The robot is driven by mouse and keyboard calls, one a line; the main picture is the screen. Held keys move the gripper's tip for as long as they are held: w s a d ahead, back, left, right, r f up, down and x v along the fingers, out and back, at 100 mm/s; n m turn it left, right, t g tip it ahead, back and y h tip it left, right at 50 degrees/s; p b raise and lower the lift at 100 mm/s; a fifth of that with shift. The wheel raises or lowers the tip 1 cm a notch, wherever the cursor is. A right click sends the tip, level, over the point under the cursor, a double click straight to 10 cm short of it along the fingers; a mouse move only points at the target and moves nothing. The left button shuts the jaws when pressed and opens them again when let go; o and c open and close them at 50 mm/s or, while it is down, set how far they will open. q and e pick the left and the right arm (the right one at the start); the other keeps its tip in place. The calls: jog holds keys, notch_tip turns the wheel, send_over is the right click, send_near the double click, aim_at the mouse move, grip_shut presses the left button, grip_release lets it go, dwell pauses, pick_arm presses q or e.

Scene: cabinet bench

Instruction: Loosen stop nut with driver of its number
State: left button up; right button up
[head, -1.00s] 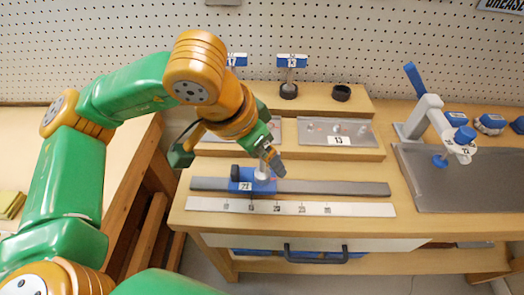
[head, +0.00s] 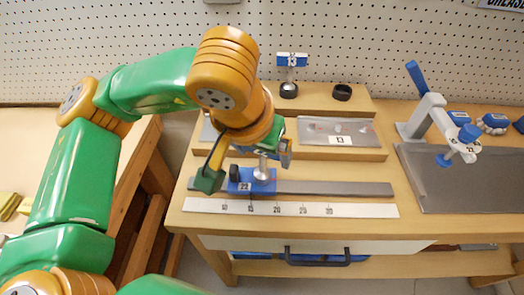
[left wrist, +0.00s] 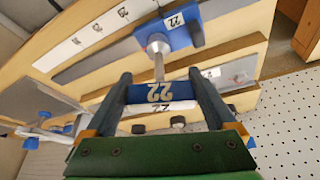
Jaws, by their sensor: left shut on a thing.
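The blue stop block (head: 256,182), with a label reading 22, sits on the dark rail (head: 335,188) near its left end. It also shows in the left wrist view (left wrist: 180,33), with a silver round part on it. My left gripper (head: 284,152) is shut on the driver (left wrist: 160,93), whose blue-and-white handle is marked 22. The driver's silver shaft (head: 263,168) runs down to the silver part on the block. I cannot tell how deep its tip sits. The nut itself is hidden. My right gripper is out of view.
Another driver (head: 292,60) stands in a black ring on the back shelf, beside an empty ring (head: 342,93). A tray marked 13 (head: 362,138) lies in front. A white scale strip (head: 350,210) runs before the rail. A grey clamp (head: 430,115) stands right.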

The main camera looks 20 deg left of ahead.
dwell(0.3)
pick_arm(q)
jog(key=n+y, duration=0.1)
jog(key=n, duration=0.2)
jog(key=shift+b, duration=0.35)
